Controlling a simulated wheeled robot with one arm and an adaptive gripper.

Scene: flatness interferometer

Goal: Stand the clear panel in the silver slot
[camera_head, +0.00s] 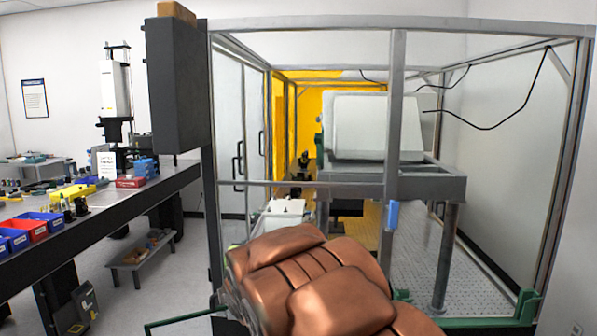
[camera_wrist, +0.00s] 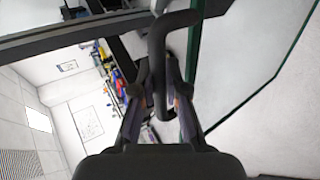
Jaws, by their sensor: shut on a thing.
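My gripper (camera_wrist: 160,100) shows in the wrist view, its two dark fingers closed around a dark bent handle (camera_wrist: 157,50). The handle curves to the right at its top; I cannot tell for certain what it joins. A clear panel (camera_wrist: 236,60) with dark green edges stands close to the right of the fingers, tilted in this view. In the head view, my copper-coloured arm hides the gripper and the handle. A thin green edge (camera_head: 182,319) shows at the bottom left there, perhaps part of the panel. I cannot pick out the silver slot.
A silver-framed enclosure (camera_head: 397,120) stands ahead, with a white boxy instrument (camera_head: 358,128) on a grey table (camera_head: 395,186) inside. A dark workbench (camera_head: 110,210) with coloured bins (camera_head: 42,220) runs along the left. A low bench (camera_head: 140,258) stands on the floor between them.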

